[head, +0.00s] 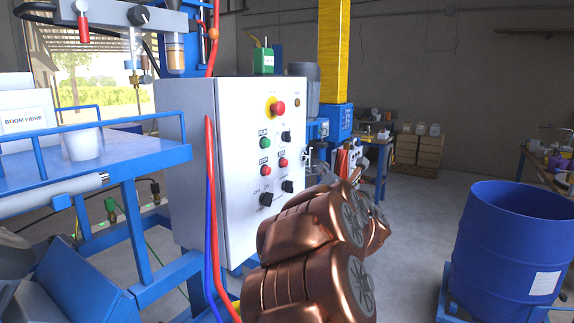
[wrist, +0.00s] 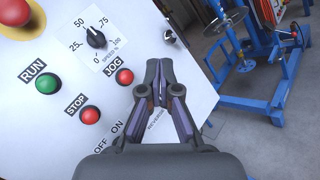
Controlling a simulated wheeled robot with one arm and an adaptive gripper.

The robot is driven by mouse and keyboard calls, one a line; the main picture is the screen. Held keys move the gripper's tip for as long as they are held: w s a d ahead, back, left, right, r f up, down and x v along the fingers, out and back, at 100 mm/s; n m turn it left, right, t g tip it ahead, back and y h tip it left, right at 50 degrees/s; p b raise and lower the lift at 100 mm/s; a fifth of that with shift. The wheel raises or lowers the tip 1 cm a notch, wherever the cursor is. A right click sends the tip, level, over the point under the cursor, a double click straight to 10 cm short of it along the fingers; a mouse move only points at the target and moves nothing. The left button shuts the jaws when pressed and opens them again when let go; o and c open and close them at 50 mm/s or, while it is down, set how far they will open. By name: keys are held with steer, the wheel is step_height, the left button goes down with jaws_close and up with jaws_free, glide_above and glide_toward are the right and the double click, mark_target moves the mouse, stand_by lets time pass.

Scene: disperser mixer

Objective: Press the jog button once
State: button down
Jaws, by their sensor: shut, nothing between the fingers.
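The jog button (wrist: 124,76) is a small red round button under a black JOG label on the white control panel. It also shows in the head view (head: 283,162), to the right of the red stop button. In the wrist view, my gripper (wrist: 158,80) is shut and empty. Its fingertips appear just right of the jog button in the picture, in front of the panel's right part. A gap in the picture separates them from the button; I cannot tell the depth between fingertips and panel.
Around it on the panel are the green run button (wrist: 48,84), the red stop button (wrist: 89,114), the speed knob (wrist: 96,38) and an emergency stop (wrist: 14,10). Red and blue hoses (head: 212,220) hang at the cabinet's left. A blue drum (head: 510,240) stands right.

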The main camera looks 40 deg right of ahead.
mark_target(285, 163)
steer(key=w+a+b, duration=0.2)
steer(key=w, duration=0.6)
steer(key=shift+a, duration=0.25)
steer(key=shift+w+f+b, duration=0.15)
steer(key=shift+w+b, duration=0.15)
steer(key=shift+b, duration=0.35)
stand_by(0.9)
steer(key=shift+w+a+b, duration=0.3)
steer(key=shift+w+b, duration=0.25)
steer(key=shift+w, duration=0.1)
stand_by(1.0)
steer(key=shift+s+d, duration=0.1)
steer(key=shift+s, duration=0.05)
steer(key=shift+s+d, duration=0.2)
steer(key=shift+s, duration=0.55)
steer(key=shift+s, duration=0.1)
